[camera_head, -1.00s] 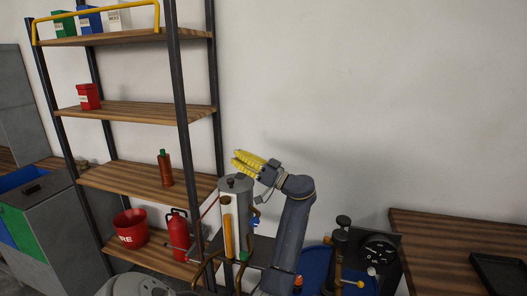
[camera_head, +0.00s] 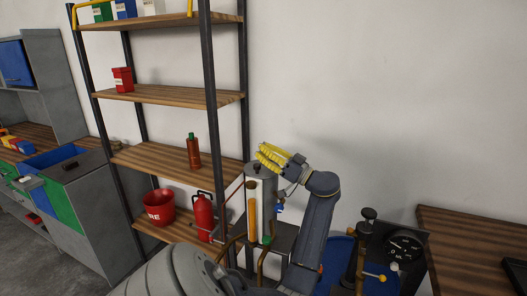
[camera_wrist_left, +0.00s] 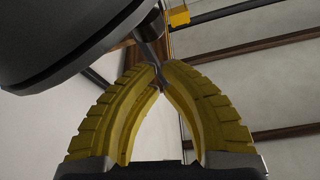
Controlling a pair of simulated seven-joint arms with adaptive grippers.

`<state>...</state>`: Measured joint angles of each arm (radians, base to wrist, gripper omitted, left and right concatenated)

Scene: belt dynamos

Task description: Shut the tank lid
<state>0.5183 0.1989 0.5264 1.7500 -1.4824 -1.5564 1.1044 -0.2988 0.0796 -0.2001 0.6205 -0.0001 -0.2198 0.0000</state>
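The tank (camera_head: 268,205) is an upright silver cylinder with an orange tube on its front, on a dark stand. Its dark round top (camera_head: 259,171) carries a small knob and looks nearly level in the head view. Whether the lid is fully seated I cannot tell. My left gripper (camera_head: 262,154) has yellow ribbed fingers and is just above and behind the tank top. The wrist view shows its fingertips (camera_wrist_left: 161,80) together, with a thin grey part by them and a large dark rounded body (camera_wrist_left: 70,45) at upper left. My right gripper is out of view.
A shelf rack (camera_head: 165,95) stands left of the tank, holding a red bucket (camera_head: 159,206), a red extinguisher (camera_head: 203,215) and a red-brown bottle (camera_head: 193,152). A gauge (camera_head: 404,243) and a wooden table (camera_head: 470,240) are at right. The wall behind is bare.

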